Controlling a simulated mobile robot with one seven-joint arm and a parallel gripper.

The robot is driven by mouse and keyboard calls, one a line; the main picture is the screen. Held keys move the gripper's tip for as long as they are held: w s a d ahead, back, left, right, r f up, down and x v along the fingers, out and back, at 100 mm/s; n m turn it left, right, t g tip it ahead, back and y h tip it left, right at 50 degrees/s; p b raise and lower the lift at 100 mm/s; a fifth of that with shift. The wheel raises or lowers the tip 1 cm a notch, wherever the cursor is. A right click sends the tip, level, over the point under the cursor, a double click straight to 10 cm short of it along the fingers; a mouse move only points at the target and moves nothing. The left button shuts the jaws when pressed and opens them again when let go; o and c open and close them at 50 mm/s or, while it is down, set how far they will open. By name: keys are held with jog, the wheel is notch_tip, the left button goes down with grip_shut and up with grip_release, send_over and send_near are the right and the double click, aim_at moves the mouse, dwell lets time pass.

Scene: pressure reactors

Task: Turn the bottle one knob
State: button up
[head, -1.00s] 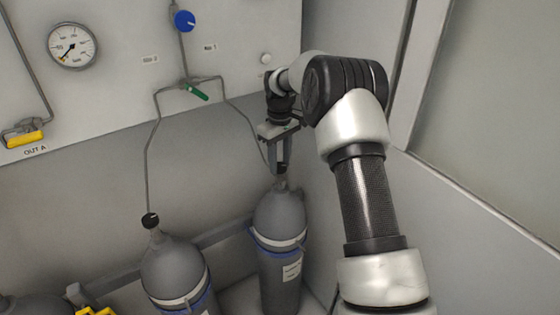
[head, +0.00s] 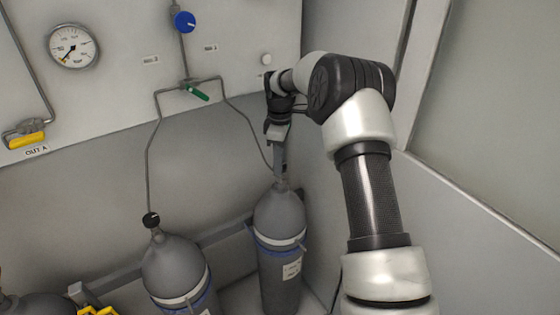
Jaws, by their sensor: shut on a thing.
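A grey gas bottle (head: 279,212) with a blue band and a white label stands upright at the right in the head view. My gripper (head: 280,178) points down at the top of this bottle, with its fingers shut on the bottle's knob. The knob is almost wholly hidden by the fingers. A second grey bottle (head: 172,262) stands to the left, and its black knob (head: 151,219) is in plain view, away from my gripper. I cannot read which bottle is number one.
A thin pipe runs from each bottle up to a green-handled valve (head: 198,94) on the wall panel. Above are a blue knob (head: 184,21) and a pressure gauge (head: 72,46). A yellow handle (head: 26,139) is at left. A side wall stands close right of the bottle.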

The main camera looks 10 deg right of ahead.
jog(key=shift+r, duration=0.1)
dwell(0.3)
jog(key=o, duration=1.1)
jog(key=shift+c, duration=0.2)
notch_tip(320, 180, up, 17)
jog(key=shift+r, duration=0.2)
